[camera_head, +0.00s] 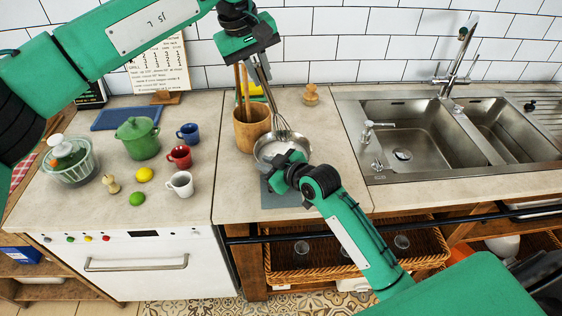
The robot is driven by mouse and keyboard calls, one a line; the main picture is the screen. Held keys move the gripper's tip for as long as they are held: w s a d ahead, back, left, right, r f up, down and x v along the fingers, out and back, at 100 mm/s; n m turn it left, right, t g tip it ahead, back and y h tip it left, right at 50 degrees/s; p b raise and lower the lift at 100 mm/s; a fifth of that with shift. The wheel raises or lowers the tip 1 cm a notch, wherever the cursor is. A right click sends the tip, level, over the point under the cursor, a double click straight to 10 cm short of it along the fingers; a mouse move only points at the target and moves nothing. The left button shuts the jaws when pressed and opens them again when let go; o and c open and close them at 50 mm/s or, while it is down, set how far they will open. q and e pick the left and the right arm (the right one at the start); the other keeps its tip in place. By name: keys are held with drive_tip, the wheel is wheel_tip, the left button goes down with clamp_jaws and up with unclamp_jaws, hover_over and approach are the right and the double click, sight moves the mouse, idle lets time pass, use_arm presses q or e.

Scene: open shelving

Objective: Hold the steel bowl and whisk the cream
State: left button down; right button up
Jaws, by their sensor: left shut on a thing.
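The steel bowl (259,150) stands on the counter on a grey mat (268,199), in front of the wooden utensil crock (247,132). My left gripper (260,72) is above and behind the bowl, shut on the whisk (281,130). The whisk points down, slightly tilted, with its wire head at the bowl's back edge; whether it touches the contents is unclear. A pale patch shows inside the bowl, but I cannot make out the cream clearly. My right gripper (285,164) is at the bowl's front right rim, and its own wrist hides its fingers and part of the bowl.
To the left are a green pot (138,138), several mugs, a lemon (144,174), a lime (137,198) and a salad spinner (69,165). Wicker baskets (300,262) sit below.

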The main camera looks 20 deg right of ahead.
drive_tip(key=shift+o, duration=0.9)
drive_tip(key=v, duration=1.2)
